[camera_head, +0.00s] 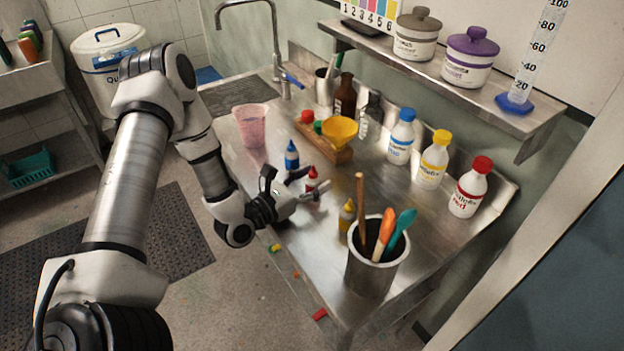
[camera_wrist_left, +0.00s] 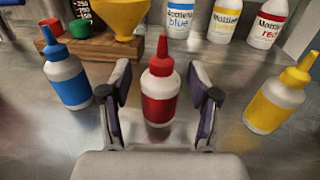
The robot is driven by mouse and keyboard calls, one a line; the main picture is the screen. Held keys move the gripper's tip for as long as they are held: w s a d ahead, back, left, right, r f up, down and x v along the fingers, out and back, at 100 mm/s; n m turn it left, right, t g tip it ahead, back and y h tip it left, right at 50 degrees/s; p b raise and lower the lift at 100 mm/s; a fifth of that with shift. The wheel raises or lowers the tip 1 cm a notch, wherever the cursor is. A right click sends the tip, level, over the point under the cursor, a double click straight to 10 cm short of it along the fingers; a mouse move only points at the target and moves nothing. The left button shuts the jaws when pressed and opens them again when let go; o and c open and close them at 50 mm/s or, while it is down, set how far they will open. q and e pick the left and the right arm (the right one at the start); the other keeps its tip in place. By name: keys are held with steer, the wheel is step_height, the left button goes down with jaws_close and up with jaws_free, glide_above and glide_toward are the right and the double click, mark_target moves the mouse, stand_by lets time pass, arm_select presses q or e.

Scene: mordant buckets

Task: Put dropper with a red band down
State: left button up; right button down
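The dropper with a red band (camera_head: 311,183) has a red pointed cap and stands upright on the steel counter. It also shows in the left wrist view (camera_wrist_left: 159,100), where its base appears to rest on the steel. My left gripper (camera_head: 308,188) is low over the counter with one finger on each side of this dropper. In the left wrist view its fingers (camera_wrist_left: 163,100) are apart, with a visible gap between each finger and the bottle. My right gripper is not in view.
A blue dropper (camera_head: 292,157) and a yellow dropper (camera_head: 347,216) stand on either side. A metal pot with tools (camera_head: 372,274) stands at the near end. A wooden block with a yellow funnel (camera_head: 340,129), a pink beaker (camera_head: 251,128) and several capped bottles are behind.

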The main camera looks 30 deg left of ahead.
arm_select(q)
steer(key=shift+r, duration=0.25)
steer(key=shift+s+a, duration=0.1)
steer(key=shift+s, duration=0.2)
steer(key=p+v, duration=0.2)
steer(key=v, duration=0.8)
steer(key=shift+s+a+r, duration=0.1)
steer(key=shift+s, duration=0.6)
steer(key=shift+f, duration=0.2)
